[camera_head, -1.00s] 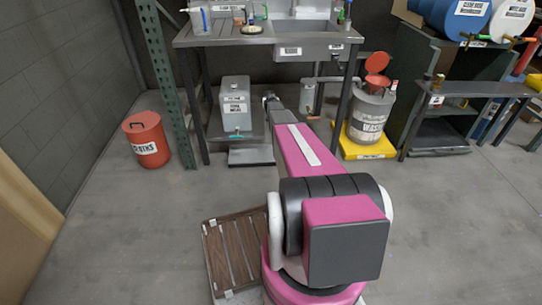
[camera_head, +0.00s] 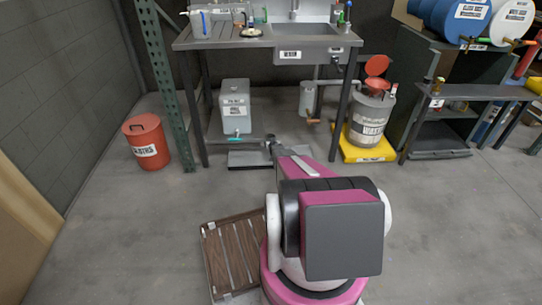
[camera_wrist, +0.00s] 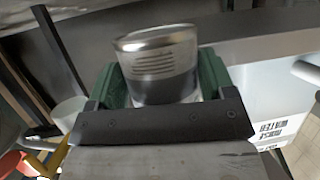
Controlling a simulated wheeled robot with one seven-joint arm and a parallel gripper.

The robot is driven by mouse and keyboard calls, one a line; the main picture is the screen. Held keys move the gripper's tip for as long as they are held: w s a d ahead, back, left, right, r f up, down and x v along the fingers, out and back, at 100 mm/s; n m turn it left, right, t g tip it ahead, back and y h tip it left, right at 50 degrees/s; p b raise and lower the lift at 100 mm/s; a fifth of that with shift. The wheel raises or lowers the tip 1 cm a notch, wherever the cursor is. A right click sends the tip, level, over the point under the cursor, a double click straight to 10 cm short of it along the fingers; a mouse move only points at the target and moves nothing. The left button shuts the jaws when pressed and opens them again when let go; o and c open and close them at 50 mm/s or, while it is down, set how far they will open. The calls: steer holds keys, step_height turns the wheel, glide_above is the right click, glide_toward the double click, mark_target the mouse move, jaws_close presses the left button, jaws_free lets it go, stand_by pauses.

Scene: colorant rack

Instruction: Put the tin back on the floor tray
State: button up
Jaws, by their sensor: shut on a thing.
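The tin (camera_wrist: 160,62) is a silver, ribbed-looking metal can with a bright rim, seen slightly tilted in the wrist view. My gripper (camera_wrist: 163,80) is shut on it, with a green finger on either side. In the head view my gripper (camera_head: 270,144) is low in front of the sink table, near the right end of a flat grey tray (camera_head: 250,159) on the floor. The tin cannot be made out there. I cannot tell the gap between tin and tray.
A grey labelled canister (camera_head: 235,106) stands under the sink table (camera_head: 190,40). A red bin (camera_head: 146,142) is left of a green post (camera_head: 167,85). A waste can (camera_head: 368,118) stands on a yellow tray (camera_head: 362,150) at right. A slatted wooden pallet (camera_head: 232,255) lies nearer. The floor between is clear.

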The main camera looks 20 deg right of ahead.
step_height(320, 180, down, 10)
steer(key=shift+f, duration=0.25)
stand_by(0.3)
steer(key=shift+f, duration=0.1)
steer(key=o, duration=1)
steer(key=shift+o, duration=0.2)
